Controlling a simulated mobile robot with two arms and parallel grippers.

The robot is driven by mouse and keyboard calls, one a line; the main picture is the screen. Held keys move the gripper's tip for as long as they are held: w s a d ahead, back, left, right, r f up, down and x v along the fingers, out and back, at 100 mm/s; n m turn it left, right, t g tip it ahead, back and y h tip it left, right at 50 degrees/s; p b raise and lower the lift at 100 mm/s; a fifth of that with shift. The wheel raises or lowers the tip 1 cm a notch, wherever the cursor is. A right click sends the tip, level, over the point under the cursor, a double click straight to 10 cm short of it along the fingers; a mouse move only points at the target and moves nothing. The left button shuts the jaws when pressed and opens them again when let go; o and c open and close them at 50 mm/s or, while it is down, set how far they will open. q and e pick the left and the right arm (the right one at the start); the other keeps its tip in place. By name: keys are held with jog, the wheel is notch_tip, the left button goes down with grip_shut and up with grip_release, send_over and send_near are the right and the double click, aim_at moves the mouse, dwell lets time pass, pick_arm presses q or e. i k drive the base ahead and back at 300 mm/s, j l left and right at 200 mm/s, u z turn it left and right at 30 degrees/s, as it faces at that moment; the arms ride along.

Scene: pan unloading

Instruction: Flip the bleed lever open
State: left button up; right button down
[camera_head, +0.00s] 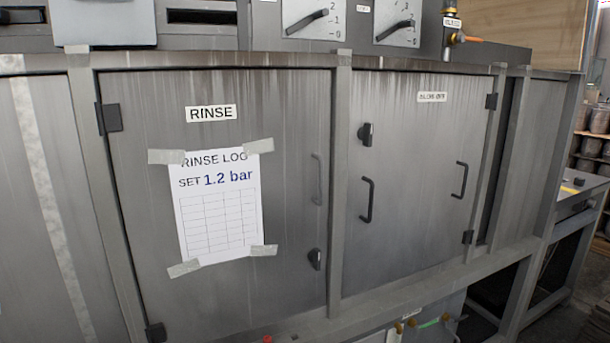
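A small brass valve fitting with an orange lever (473,39) sits at the top of the machine, right of the gauges. The lever points to the right, roughly level. A small white label (452,22) beside it is too small to read, so I cannot confirm that this is the bleed lever. Two white gauge plates with dark pointers, a left one (300,26) and a right one (408,14), stand to its left. The left plate shows the marks 2, 1 and 0. Neither of my grippers is in view.
Below are two closed grey doors, the left one (270,100) labelled RINSE and the right one (420,150) with a small label. A taped rinse log (217,210) reads "SET 1.2 bar". Door handles (367,200) and dark latches (314,259) protrude. Shelves with containers stand far right.

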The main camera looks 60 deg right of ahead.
aim_at(463, 38)
jog(key=z, duration=1.3)
